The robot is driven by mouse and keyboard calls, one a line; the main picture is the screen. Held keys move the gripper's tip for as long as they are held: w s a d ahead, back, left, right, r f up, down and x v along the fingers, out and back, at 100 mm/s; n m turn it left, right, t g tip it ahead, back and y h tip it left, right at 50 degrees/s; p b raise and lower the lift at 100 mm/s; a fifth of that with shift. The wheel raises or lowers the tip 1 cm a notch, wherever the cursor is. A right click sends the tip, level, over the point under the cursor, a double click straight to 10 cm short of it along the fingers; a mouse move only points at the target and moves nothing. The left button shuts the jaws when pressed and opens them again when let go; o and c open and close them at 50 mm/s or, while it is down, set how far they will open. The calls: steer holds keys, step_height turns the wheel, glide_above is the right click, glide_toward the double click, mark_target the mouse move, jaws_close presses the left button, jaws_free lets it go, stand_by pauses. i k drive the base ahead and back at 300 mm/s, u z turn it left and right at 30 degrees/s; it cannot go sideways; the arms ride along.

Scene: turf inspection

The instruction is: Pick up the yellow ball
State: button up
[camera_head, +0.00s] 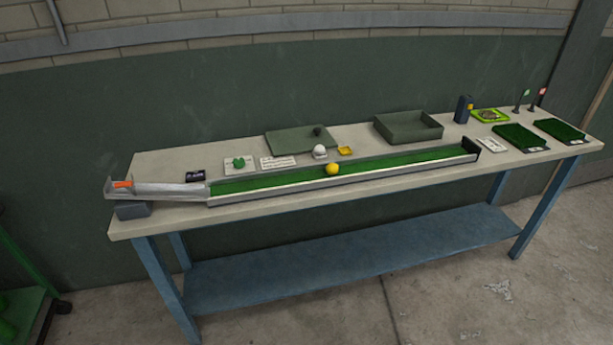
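The track lies along the front of the table and has pale side rails. A white ball (319,151) sits behind the track, just left of the yellow ball. My gripper does not show in this view.
The long table (165,222) has blue legs and a low blue shelf (340,258). A grey-silver ramp (170,190) joins the track's left end. Behind the track are a flat green tray (290,142) and an open green box (408,127). Turf squares (520,137) lie at the right.

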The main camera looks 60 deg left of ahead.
mark_target(332, 169)
steer(key=z, duration=0.1)
steer(key=k, duration=0.8)
steer(key=u, duration=2.25)
steer(key=i, duration=0.7)
steer(key=u, duration=0.05)
